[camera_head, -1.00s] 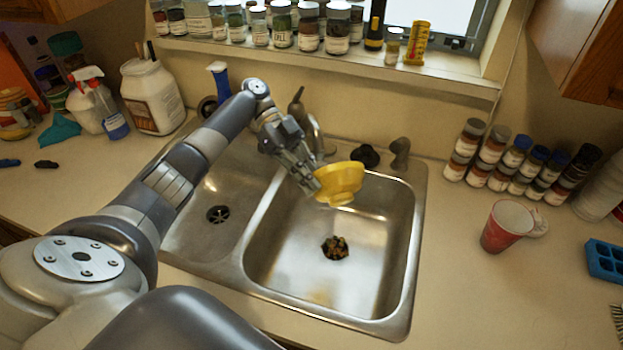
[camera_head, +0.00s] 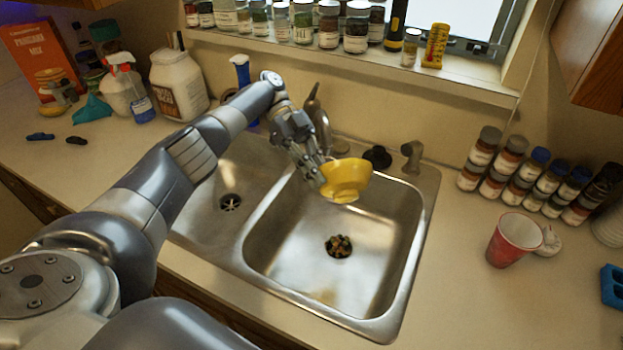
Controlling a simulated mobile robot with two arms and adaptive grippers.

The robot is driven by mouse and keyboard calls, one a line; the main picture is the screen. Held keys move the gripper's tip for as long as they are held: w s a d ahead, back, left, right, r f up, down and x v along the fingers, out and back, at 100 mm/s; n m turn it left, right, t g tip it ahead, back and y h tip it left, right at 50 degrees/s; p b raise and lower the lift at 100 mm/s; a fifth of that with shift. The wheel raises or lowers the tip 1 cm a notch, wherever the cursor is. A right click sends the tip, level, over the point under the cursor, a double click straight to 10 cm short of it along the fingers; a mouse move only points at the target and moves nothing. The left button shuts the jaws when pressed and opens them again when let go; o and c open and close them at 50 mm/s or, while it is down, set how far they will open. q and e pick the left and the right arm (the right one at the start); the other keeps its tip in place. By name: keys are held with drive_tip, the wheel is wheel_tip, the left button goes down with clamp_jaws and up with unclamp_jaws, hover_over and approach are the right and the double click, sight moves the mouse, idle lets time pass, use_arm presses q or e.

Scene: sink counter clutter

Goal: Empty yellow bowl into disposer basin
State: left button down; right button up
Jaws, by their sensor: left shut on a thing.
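The yellow bowl (camera_head: 347,177) is tilted above the back of the right-hand basin. My left gripper (camera_head: 321,177) is shut on the bowl's left side. The bowl's inside is mostly out of sight, so I cannot tell whether anything is left in it. The right-hand basin (camera_head: 297,247) has a clump of dark and yellowish bits (camera_head: 339,246) at its drain. The left-hand basin (camera_head: 205,210) has an open, bare drain (camera_head: 231,203). My right gripper does not show.
The faucet (camera_head: 318,122) stands just behind my left gripper. A red cup (camera_head: 513,240) and several stacked jars (camera_head: 510,165) stand on the right counter. Spray bottle (camera_head: 127,88) and white jug (camera_head: 180,84) stand back left. The front counter right of the sink is clear.

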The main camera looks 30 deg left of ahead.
use_arm(q)
drive_tip(key=shift+a+r, duration=0.1)
drive_tip(key=shift+a, duration=0.2)
drive_tip(key=shift+s+f+t+y+b, duration=0.25)
drive_tip(key=shift+t+y+b, duration=0.15)
drive_tip(key=shift+b, duration=1.1)
drive_tip(key=shift+s+r+t+y, duration=0.1)
drive_tip(key=shift+r+t+y, duration=0.2)
drive_tip(key=shift+r+t, duration=0.1)
drive_tip(key=shift+s+d+m+p, duration=0.1)
drive_tip(key=shift+d+m+p, duration=0.15)
drive_tip(key=shift+p, duration=0.6)
drive_tip(key=shift+f+t+y, duration=0.15)
drive_tip(key=shift+t+y, duration=0.25)
drive_tip(key=shift+y, duration=0.1)
drive_tip(key=shift+s+d+r+m+t+y+p, duration=0.35)
drive_tip(key=shift+s+d+r+m+t+y, duration=0.15)
drive_tip(key=shift+t+y, duration=0.65)
drive_tip(key=shift+s+d+r+m+t+y+p, duration=0.35)
drive_tip(key=shift+s+t+y, duration=0.25)
drive_tip(key=shift+t+y, duration=0.55)
drive_tip(key=shift+s+d+r+m+t+y+p, duration=0.35)
drive_tip(key=shift+s+d+r+t+y, duration=0.2)
drive_tip(key=shift+t+y, duration=0.6)
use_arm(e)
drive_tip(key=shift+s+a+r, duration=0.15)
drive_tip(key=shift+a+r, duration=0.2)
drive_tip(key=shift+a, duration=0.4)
